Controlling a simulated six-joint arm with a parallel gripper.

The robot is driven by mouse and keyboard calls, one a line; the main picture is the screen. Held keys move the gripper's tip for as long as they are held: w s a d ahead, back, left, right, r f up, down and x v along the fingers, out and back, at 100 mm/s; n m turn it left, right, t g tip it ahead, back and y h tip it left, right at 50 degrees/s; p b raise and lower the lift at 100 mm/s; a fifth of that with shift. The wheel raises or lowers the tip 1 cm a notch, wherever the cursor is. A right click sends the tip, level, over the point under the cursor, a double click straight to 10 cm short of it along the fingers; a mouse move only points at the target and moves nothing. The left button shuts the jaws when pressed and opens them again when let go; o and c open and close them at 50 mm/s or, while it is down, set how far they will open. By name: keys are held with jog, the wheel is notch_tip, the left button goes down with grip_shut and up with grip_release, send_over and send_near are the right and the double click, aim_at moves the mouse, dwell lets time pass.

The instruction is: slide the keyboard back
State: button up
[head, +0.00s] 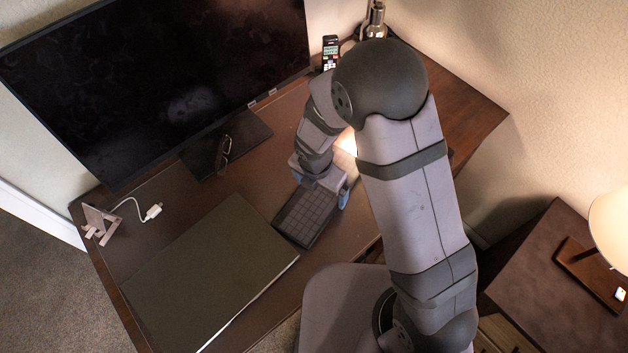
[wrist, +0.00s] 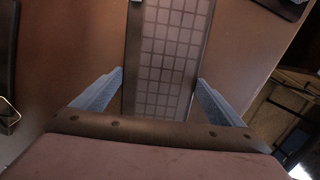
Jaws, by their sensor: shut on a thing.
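The keyboard (head: 305,219) is a dark slab with a grid of square keys, lying on the brown desk in the head view. My gripper is over its far part and hides some of it. In the wrist view the keyboard (wrist: 168,48) runs upward from between the fingers, its keys pale in this light. My gripper (wrist: 160,78) has one blue fingertip against each long side of the keyboard and is shut on it. In the head view my gripper (head: 320,186) points down, with one blue finger clearly visible at the keyboard's right side.
A large dark flat blotter (head: 205,270) lies just left of the keyboard. A monitor (head: 160,80) stands behind, with glasses (head: 223,154) by its base. A phone (head: 330,52) is at the back. A small stand (head: 100,222) and white cable plug (head: 153,212) lie left. Bare desk shows between blotter and monitor.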

aim_at(322, 200)
jog(key=shift+s+d, duration=0.55)
jog(key=shift+s, duration=0.05)
jog(key=o, duration=1.1)
jog(key=shift+r, duration=0.1)
jog(key=shift+r, duration=0.25)
jog(key=shift+s+a+r+p, duration=0.1)
jog(key=shift+s+r, duration=0.05)
jog(key=shift+r, duration=0.95)
jog(key=shift+s+a+r+p, duration=0.1)
jog(key=shift+s+r, duration=0.1)
jog(key=shift+r, duration=0.85)
jog(key=shift+s+a+r+p, duration=0.1)
jog(key=shift+s+r, duration=0.05)
jog(key=shift+r, duration=0.95)
